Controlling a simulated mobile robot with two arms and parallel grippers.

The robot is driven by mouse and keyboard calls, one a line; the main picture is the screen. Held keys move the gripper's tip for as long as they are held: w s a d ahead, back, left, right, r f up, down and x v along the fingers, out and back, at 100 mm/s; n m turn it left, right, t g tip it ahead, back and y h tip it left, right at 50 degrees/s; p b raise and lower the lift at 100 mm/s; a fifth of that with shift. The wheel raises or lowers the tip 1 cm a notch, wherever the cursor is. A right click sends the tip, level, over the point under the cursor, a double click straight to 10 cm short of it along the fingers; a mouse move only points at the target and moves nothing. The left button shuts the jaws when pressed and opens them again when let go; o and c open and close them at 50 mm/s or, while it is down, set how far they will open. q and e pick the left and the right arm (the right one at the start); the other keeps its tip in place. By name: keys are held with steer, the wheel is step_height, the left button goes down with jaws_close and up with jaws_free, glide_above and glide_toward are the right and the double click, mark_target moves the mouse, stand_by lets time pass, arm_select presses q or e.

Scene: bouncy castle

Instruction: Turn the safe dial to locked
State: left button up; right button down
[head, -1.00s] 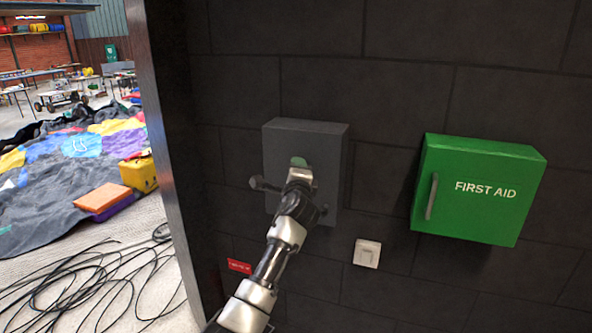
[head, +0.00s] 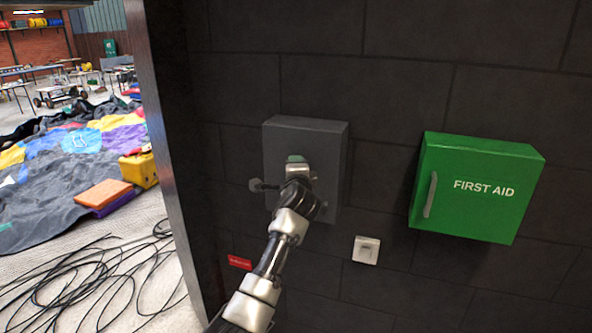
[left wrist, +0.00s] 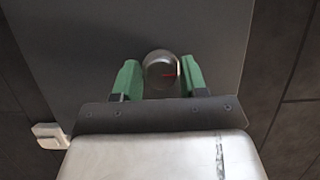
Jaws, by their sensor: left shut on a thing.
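The safe (head: 340,150) is a grey box on the dark block wall in the head view. In the head view my left gripper (head: 297,165) is in front of the safe's face and hides the dial. My right gripper is not in view.
A green first aid box (head: 480,187) hangs on the wall to the right. A white switch (head: 366,250) and a small red label (head: 240,263) are below the safe. A door frame edge (head: 170,180) stands at left, with cables (head: 90,285) on the floor beyond it.

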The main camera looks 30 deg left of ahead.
arm_select(q)
steer(key=o, duration=0.8)
steer(key=b+v, duration=0.3)
steer(key=v, duration=0.7)
steer(key=shift+s+d+b, duration=0.2)
steer(key=shift+s+b, duration=0.1)
